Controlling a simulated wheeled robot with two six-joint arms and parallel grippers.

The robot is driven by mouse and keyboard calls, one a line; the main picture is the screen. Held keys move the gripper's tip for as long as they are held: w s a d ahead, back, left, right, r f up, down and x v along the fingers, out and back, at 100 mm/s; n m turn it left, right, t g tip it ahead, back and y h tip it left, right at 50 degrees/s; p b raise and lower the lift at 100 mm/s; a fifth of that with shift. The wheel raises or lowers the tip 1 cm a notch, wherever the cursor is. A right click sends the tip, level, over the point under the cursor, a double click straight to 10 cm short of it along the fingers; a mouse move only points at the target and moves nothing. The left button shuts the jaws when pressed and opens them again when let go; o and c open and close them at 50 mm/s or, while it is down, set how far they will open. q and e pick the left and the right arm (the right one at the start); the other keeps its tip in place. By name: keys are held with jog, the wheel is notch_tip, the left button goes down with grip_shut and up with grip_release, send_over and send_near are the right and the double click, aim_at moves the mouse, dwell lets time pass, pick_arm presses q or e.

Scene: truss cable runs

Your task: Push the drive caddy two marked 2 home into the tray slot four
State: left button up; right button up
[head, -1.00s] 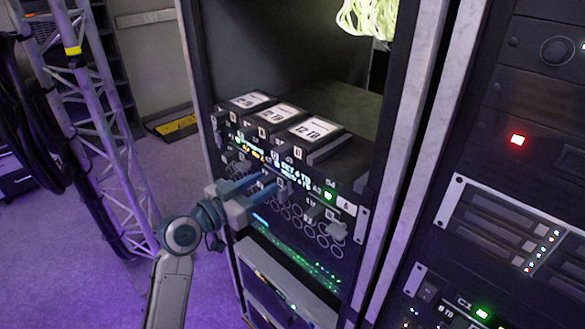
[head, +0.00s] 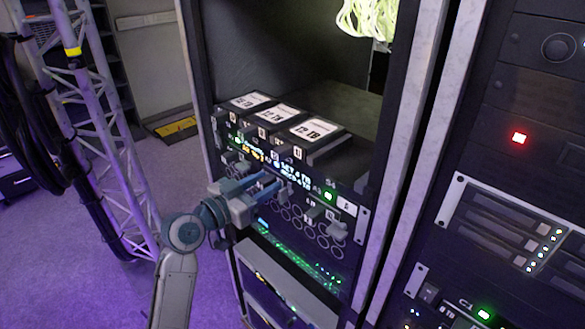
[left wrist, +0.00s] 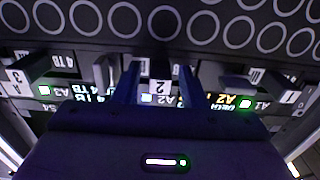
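The caddy marked 2 (left wrist: 160,86) shows its white label upside down in the left wrist view, in the front row of the tray unit. My left gripper (left wrist: 158,72) has its two blue fingers apart, one on each side of that caddy's front. Whether they touch it I cannot tell. In the head view my left gripper (head: 277,183) reaches the front of the tray unit (head: 345,207) from the left, and its fingers partly cover the caddy fronts. A label reading S4 (left wrist: 46,107) shows at the left of the wrist view. My right gripper is not in view.
A caddy marked 3 (left wrist: 15,76) and another caddy (left wrist: 255,78) flank caddy 2. Several black drives with 12 TB labels (head: 316,130) sit on top of the unit. A metal rack post (head: 412,140) stands at the right, a truss (head: 100,130) at the left.

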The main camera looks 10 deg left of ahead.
pick_arm(q)
jog(key=shift+r, duration=0.1)
grip_shut()
jog(key=shift+s+a, duration=0.15)
jog(key=shift+a, duration=0.05)
jog(key=shift+s+a, duration=0.4)
jog(key=shift+s, duration=0.2)
jog(key=shift+r, duration=0.1)
jog(key=v, duration=1)
jog(key=shift+b, duration=0.45)
